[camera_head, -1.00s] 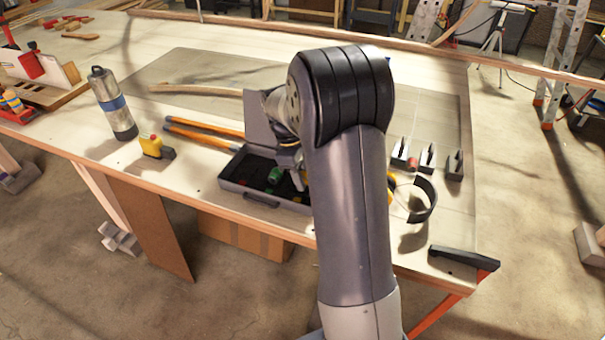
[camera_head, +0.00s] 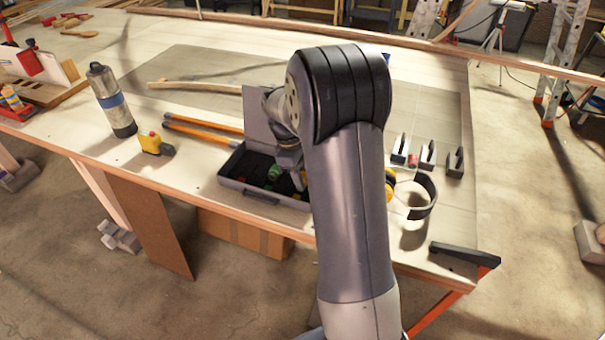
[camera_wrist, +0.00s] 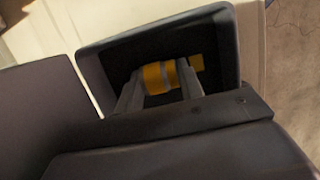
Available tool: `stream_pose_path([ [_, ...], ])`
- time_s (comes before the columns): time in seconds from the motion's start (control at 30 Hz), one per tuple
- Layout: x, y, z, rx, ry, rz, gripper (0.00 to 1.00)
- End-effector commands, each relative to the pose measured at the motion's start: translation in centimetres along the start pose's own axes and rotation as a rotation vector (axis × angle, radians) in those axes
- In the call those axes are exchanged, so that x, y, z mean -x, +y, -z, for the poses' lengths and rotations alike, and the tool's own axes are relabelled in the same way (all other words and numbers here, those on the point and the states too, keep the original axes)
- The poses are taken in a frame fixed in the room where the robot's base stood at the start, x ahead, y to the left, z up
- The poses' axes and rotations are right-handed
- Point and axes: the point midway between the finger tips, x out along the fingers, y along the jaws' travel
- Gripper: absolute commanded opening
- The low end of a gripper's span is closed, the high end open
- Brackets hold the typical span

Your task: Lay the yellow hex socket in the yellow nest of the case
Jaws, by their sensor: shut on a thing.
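The yellow hex socket (camera_wrist: 154,77) shows in the wrist view as a yellow piece with a grey band, held between the two grey fingers of my gripper (camera_wrist: 160,84). My gripper is shut on it, over the dark inside of the case (camera_wrist: 236,50). A yellow patch (camera_wrist: 197,62), which looks like the yellow nest, shows just right of the socket. I cannot tell whether the socket touches the case floor. In the head view the grey case (camera_head: 236,184) stands open near the table's front edge. My arm hides its right part and the socket.
A green piece (camera_head: 274,172) lies in the case. The raised lid (camera_head: 262,112) stands behind it. A yellow tape measure (camera_head: 154,145), orange-and-blue bars (camera_head: 205,130) and a metal bottle (camera_head: 112,102) are left. A dark curved band (camera_head: 428,196) and grey blocks (camera_head: 427,154) are right.

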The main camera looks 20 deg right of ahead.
Motion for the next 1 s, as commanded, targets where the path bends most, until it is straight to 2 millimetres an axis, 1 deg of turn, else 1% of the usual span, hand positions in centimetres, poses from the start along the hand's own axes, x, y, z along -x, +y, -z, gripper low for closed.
stream_pose_path([
  [0.37,-0.01,0.01,0.01,0.0,0.0,0.0,0.12],
  [0.4,-0.01,0.01,0.01,0.0,0.0,0.0,0.39],
  [0.6,-0.01,0.01,0.01,0.0,0.0,0.0,0.55],
  [0.7,-0.01,0.01,0.01,0.0,0.0,0.0,0.62],
  [1.0,0.27,0.01,-0.06,0.0,0.0,0.0,0.62],
])
